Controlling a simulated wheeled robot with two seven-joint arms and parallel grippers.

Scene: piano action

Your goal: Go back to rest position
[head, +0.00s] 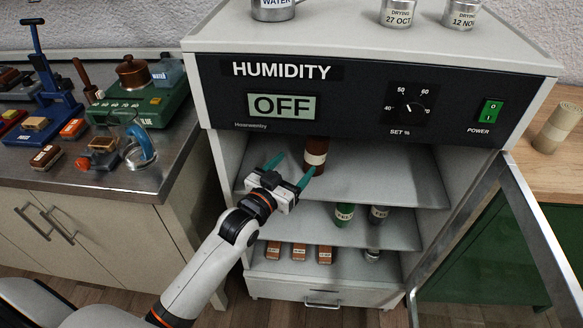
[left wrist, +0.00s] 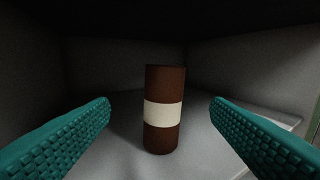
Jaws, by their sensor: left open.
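My left gripper (head: 290,175) is open at the front of the humidity cabinet's top shelf (head: 385,178). Its two teal fingers also show in the left wrist view (left wrist: 160,135), spread wide at either side. A brown cylinder with a cream band (head: 316,150) stands upright on that shelf, just beyond the fingertips. In the left wrist view the brown cylinder (left wrist: 164,85) is centred between the fingers, with a gap on both sides. My right gripper is not in view.
The cabinet's glass door (head: 495,235) stands open at the right. Lower shelves hold a green bottle (head: 344,212), a grey one (head: 378,214) and wooden blocks (head: 298,252). The display (head: 282,107) reads OFF. A steel counter (head: 110,178) with tools is at left.

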